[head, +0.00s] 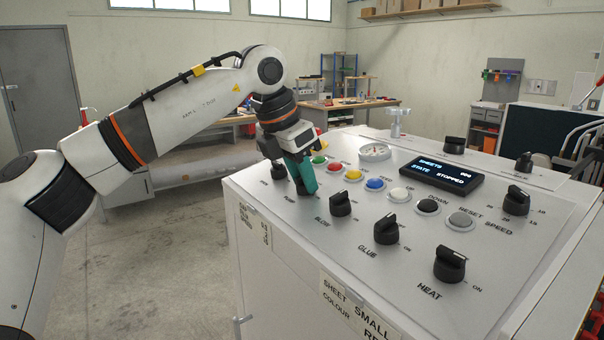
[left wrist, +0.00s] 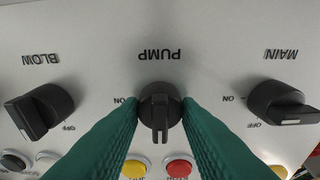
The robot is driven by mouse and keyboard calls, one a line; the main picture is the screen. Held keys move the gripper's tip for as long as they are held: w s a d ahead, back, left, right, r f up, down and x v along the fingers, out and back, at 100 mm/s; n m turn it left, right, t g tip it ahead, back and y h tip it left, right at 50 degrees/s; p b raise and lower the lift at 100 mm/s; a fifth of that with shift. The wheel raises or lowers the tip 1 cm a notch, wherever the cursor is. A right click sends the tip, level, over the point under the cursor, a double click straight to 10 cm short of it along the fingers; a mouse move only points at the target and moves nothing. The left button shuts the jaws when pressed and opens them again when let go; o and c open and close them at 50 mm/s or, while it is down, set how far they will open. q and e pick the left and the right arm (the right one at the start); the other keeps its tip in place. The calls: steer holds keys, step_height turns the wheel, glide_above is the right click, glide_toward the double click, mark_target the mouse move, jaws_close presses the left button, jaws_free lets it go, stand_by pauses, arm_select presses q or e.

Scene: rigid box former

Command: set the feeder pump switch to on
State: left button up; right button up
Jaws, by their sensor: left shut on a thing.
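The pump switch (left wrist: 160,108) is a black rotary knob under the upside-down PUMP label in the left wrist view. Its pale pointer mark faces straight down in that picture, and an ON label (left wrist: 120,100) is printed to its left. My left gripper (head: 303,187) has green fingers that are shut on this knob, one on each side; they also show in the left wrist view (left wrist: 160,125). In the head view the fingers hide the knob. Any OFF label for the pump is hidden. My right gripper is not in view.
The main knob (left wrist: 283,103) and blow knob (left wrist: 40,111) flank the pump knob. Coloured buttons, including a red one (head: 336,166), sit close behind. The glue knob (head: 387,229) and heat knob (head: 450,264) stand further right. The display (head: 441,179) reads STATE STOPPED.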

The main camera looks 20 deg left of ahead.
arm_select(q)
steer(key=m+p, duration=0.3)
steer(key=m, duration=0.1)
steer(key=shift+r, duration=0.2)
steer(key=m+g+p, duration=0.1)
steer(key=m+p, duration=0.2)
steer(key=m, duration=0.2)
steer(key=shift+m+h+p, duration=0.3)
steer(key=shift+h+p, duration=0.1)
steer(key=m+g+p, duration=0.1)
steer(key=m+p, duration=0.1)
steer(key=m, duration=0.2)
steer(key=shift+w, duration=0.1)
steer(key=shift+f+m+g+p, duration=0.15)
steer(key=shift+m+g+p, duration=0.25)
steer(key=shift+m+p, duration=1.2)
steer(key=shift+m+b, duration=0.5)
steer(key=shift+m, duration=0.2)
steer(key=o, duration=1)
steer(key=shift+c, duration=0.2)
steer(key=b+v, duration=0.1)
steer(key=v, duration=1.1)
steer(key=shift+d, duration=0.3)
